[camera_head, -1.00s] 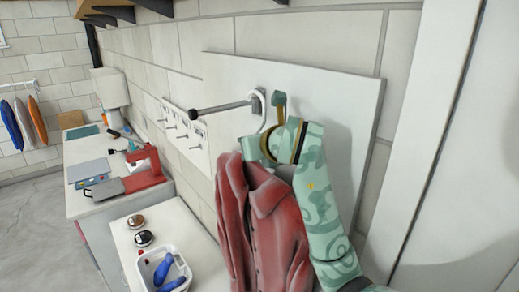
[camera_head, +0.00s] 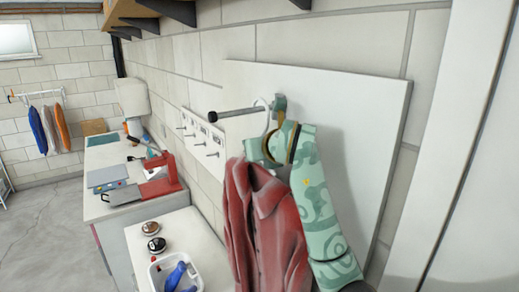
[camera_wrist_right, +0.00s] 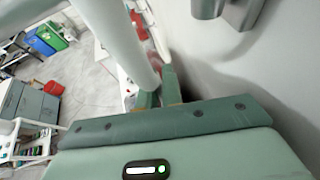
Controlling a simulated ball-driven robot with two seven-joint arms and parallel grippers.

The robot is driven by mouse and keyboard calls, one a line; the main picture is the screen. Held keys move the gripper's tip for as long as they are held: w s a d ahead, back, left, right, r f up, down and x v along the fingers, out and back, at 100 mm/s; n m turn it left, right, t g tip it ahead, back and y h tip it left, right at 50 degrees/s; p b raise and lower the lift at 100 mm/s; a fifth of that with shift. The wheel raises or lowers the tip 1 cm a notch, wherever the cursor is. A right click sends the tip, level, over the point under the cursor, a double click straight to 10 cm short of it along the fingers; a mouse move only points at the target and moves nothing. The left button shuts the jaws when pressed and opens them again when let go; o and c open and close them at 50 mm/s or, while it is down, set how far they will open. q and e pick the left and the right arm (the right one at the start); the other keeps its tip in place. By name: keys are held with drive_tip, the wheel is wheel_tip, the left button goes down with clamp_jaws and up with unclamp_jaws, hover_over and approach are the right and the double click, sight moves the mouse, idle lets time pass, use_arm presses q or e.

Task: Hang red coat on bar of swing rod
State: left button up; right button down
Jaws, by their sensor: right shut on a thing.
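The red coat (camera_head: 262,225) hangs upright below a white hanger, whose curved hook (camera_head: 264,112) stands above the collar. My right gripper (camera_head: 279,142) is shut on the hanger near its neck. The swing rod (camera_head: 235,113) sticks out leftward from the pale wall board and ends in a dark round tip. The hook overlaps the rod near its wall end; I cannot tell whether they touch. My gripper hides the rod's mount. In the right wrist view, the white hanger (camera_wrist_right: 125,42) runs between the gripper fingers (camera_wrist_right: 160,98). My left gripper is not in view.
The pale board (camera_head: 375,125) stands close behind my right arm. A hook rack (camera_head: 202,138) is on the wall to the left. Below are a counter with a white bin (camera_head: 176,272) and a red device (camera_head: 158,180). Shelf brackets (camera_head: 180,12) jut out above.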

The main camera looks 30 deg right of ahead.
drive_tip(key=shift+f, duration=0.1)
idle(0.3)
drive_tip(key=c, duration=1.5)
unclamp_jaws()
drive_tip(key=shift+f, duration=0.1)
drive_tip(key=p+v, duration=1)
drive_tip(key=v, duration=0.6)
drive_tip(key=shift+s, duration=0.25)
